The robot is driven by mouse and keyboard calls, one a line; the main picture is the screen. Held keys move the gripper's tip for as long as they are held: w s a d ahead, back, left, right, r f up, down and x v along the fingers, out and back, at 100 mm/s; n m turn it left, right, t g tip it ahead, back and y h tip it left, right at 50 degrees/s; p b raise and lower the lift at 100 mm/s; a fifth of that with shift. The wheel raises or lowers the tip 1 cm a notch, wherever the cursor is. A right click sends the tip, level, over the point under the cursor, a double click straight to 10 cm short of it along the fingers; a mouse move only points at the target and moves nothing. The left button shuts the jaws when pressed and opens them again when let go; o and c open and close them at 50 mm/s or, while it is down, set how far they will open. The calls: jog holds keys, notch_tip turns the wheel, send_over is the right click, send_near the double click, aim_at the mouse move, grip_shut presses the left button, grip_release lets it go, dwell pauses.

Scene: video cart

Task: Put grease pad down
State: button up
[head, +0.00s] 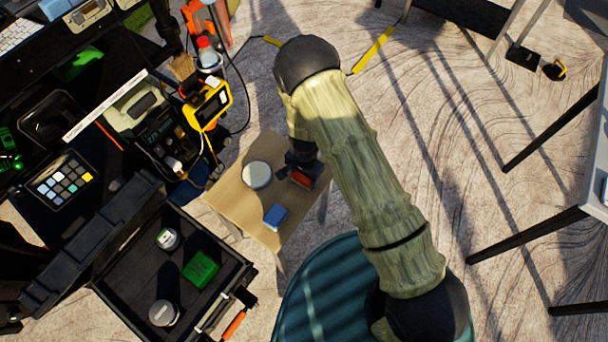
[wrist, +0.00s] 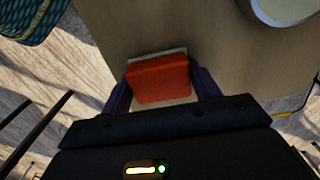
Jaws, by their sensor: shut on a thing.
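An orange-red pad with a pale edge, which I take for the grease pad (wrist: 158,80), sits between the two fingers of my gripper (wrist: 160,90). My gripper is shut on it. In the head view the pad (head: 300,180) shows as a small orange patch at my gripper (head: 304,176), over the right part of the small wooden table (head: 235,197). The pad is over the tabletop near an edge in the wrist view; I cannot tell whether it touches the surface.
On the small table are a round pale-topped tin (head: 256,175) left of my gripper and a blue block (head: 275,216) near the front edge. An open black case (head: 125,268) with jars and a green block stands at lower left. A yellow meter (head: 210,106) hangs from the cart.

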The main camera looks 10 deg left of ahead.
jog(key=shift+f, duration=0.1)
jog(key=o, duration=0.9)
notch_tip(320, 180, up, 12)
jog(key=shift+r+p, duration=0.1)
jog(key=shift+p, duration=1)
jog(key=shift+r, duration=0.1)
